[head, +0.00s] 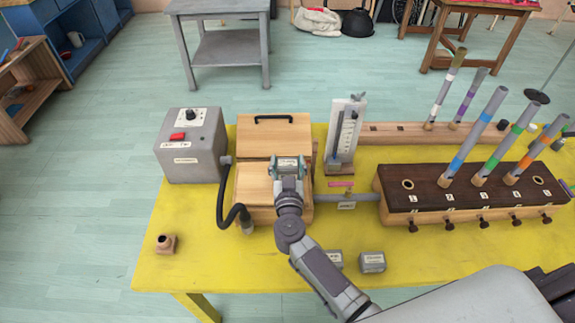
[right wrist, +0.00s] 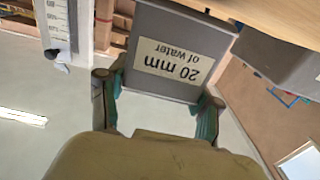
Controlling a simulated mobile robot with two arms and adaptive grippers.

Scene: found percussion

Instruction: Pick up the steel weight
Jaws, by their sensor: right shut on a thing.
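My right gripper (head: 288,172) is shut on a grey steel weight (head: 289,161). In the right wrist view the weight (right wrist: 178,50) sits between the two fingers, and its label reads "20 mm of water", upside down. In the head view gripper and weight are over the wooden bellows box (head: 251,187); I cannot tell whether the weight touches it. Two more grey labelled weights stand near the table's front edge, one (head: 372,262) in the open and one (head: 336,260) partly hidden by my right arm. My left gripper is not in view.
The yellow table (head: 215,262) holds a grey box with a red button (head: 190,145) and a black hose (head: 222,205) at left. A gauge stand (head: 345,135) is behind right. A dark wooden pipe chest (head: 450,200) with upright tubes fills the right. A small wooden piece (head: 166,244) lies front left.

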